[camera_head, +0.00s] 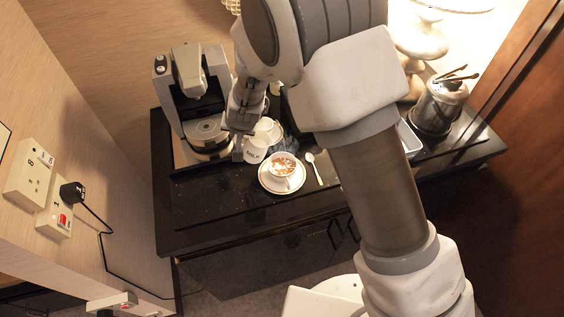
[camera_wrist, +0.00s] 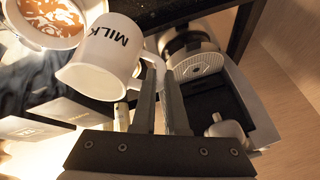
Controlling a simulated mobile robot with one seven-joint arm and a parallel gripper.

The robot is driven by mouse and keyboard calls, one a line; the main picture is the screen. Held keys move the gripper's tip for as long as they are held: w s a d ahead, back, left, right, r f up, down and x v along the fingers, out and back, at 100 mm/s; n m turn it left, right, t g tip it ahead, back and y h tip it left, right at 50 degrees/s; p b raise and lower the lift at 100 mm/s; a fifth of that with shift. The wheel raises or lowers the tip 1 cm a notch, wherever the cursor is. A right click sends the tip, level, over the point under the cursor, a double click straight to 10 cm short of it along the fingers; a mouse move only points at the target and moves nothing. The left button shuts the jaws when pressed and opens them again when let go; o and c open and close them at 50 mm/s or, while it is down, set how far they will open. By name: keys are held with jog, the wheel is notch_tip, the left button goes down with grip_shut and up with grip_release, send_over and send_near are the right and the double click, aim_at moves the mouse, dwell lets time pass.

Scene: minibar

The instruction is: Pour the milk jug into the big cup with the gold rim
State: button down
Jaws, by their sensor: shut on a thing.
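The white milk jug (camera_head: 256,152), lettered MILK, is held beside the big cup, to its upper left in the head view. In the wrist view the jug (camera_wrist: 101,62) is large, with its handle at the fingertips. My gripper (camera_wrist: 161,76) is shut on the jug's handle; from the head it (camera_head: 239,146) is partly hidden by the jug and arm. The big cup (camera_head: 284,165) holds brown coffee with a white foam pattern. It stands on a saucer (camera_head: 267,184); the cup (camera_wrist: 48,44) also shows in the wrist view. No milk stream shows.
A coffee machine (camera_head: 190,85) stands left of my gripper. Other white crockery (camera_head: 269,126) is just behind the jug. A spoon (camera_head: 315,167) lies right of the saucer. A metal ice bucket (camera_head: 438,106) with tongs stands far right. The counter's front left is clear.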

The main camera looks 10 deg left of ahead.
jog(key=shift+a+f+n+h, duration=0.15)
jog(key=shift+a+f+h, duration=0.45)
jog(key=shift+f, duration=0.55)
jog(key=shift+a+f+n+h, duration=0.1)
jog(key=shift+a+f+h, duration=0.5)
jog(key=shift+f, duration=0.55)
jog(key=shift+a+f+n+h, duration=0.15)
jog(key=shift+a+f+h, duration=0.45)
jog(key=shift+f, duration=0.55)
